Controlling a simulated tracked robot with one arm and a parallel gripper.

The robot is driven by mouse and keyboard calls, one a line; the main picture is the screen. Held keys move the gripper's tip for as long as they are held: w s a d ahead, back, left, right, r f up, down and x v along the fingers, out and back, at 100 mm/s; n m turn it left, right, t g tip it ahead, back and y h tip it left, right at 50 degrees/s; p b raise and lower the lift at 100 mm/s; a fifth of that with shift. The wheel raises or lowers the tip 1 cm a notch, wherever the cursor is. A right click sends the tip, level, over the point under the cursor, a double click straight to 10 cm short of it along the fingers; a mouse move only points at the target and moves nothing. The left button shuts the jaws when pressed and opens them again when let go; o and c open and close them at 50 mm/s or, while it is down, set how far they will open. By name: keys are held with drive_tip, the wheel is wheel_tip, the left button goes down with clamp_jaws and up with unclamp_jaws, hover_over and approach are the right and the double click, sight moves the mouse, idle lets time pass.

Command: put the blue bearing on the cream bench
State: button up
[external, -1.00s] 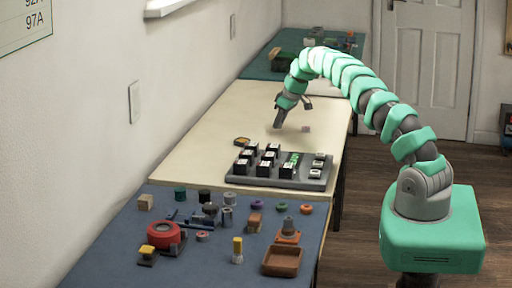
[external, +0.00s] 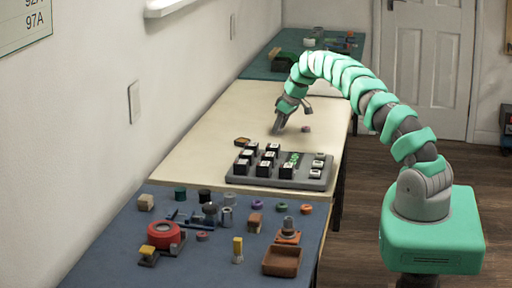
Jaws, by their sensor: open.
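My gripper (external: 292,122) is over the cream bench (external: 215,130), its fingers spread apart. One finger reaches down close to the bench top. A small purplish-pink piece (external: 305,129) lies on the cream bench just right of the fingers, apart from them as far as I can see. It is too small to tell whether it is a bearing. A blue-violet ring (external: 257,205), which may be the blue bearing, lies on the near blue bench (external: 110,255), well away from my gripper. Nothing shows between the fingers.
A grey tray (external: 235,179) with several black and white blocks stands at the cream bench's near end. The near blue bench is crowded with parts, including a red reel (external: 163,235). The cream bench's left side is clear.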

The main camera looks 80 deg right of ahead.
drive_tip(key=v, duration=1.1)
drive_tip(key=shift+s+r+p, duration=0.2)
drive_tip(key=shift+r+p, duration=0.05)
drive_tip(key=shift+p, duration=0.2)
drive_tip(key=w+a+r+n+t, duration=0.1)
drive_tip(key=w+a+r+t, duration=0.1)
drive_tip(key=w+a+r, duration=1.05)
drive_tip(key=w+a+r+n+t, duration=0.1)
drive_tip(key=w+a+r+t, duration=0.15)
drive_tip(key=a+r, duration=1.65)
drive_tip(key=s+a+r+t, duration=0.2)
drive_tip(key=s+a+r, duration=0.3)
drive_tip(key=a+r, duration=0.2)
drive_tip(key=s+a+r+t, duration=0.2)
drive_tip(key=s+a+r, duration=0.4)
drive_tip(key=a, duration=0.6)
drive_tip(key=s+a+r+n+t+y, duration=0.1)
drive_tip(key=s+a+r+t, duration=0.1)
drive_tip(key=s+a+r, duration=0.4)
drive_tip(key=a+r, duration=0.4)
drive_tip(key=shift+s+t, duration=0.2)
drive_tip(key=shift+t, duration=0.15)
